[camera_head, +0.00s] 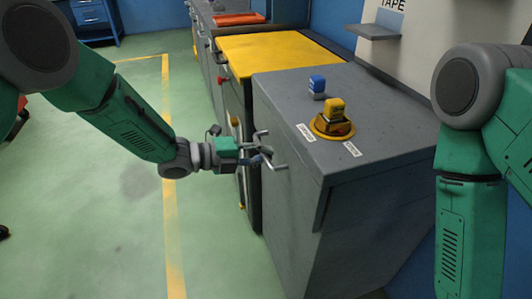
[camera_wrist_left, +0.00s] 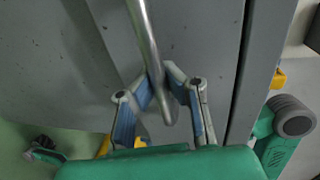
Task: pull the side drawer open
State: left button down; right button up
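The grey cabinet (camera_head: 300,190) stands right of centre in the head view, and its near side face fills much of the left wrist view. A metal bar handle (camera_head: 278,165) sticks out from its upper left side. The handle (camera_wrist_left: 146,35) also shows in the left wrist view, running down to a free end between my fingers. My left gripper (camera_head: 266,143) is at the handle, its fingers spread apart. In the left wrist view its blue-padded fingers (camera_wrist_left: 161,82) lie on either side of the bar; contact is unclear. My right gripper is out of view.
A blue button (camera_head: 317,85) and a yellow knob (camera_head: 333,115) stand on the cabinet top. A yellow-topped unit (camera_head: 275,52) adjoins behind. Green floor with a yellow line (camera_head: 172,230) is clear at left. My right arm hangs at right.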

pick_arm(q)
jog(key=f+p+v, duration=0.1)
jog(key=f+v, duration=0.1)
jog(key=v, duration=0.9)
jog(key=a+f+p+v, duration=0.1)
jog(key=f+p+v, duration=0.1)
jog(key=v, duration=1)
jog(key=shift+s+f, duration=0.3)
jog(key=shift+f, duration=0.35)
jog(key=shift+a, duration=0.1)
jog(key=c, duration=1.6)
grip_release()
jog(key=shift+w, duration=0.1)
jog(key=shift+o, duration=0.2)
jog(key=v, duration=1.2)
jog(key=shift+w+a+f, duration=0.1)
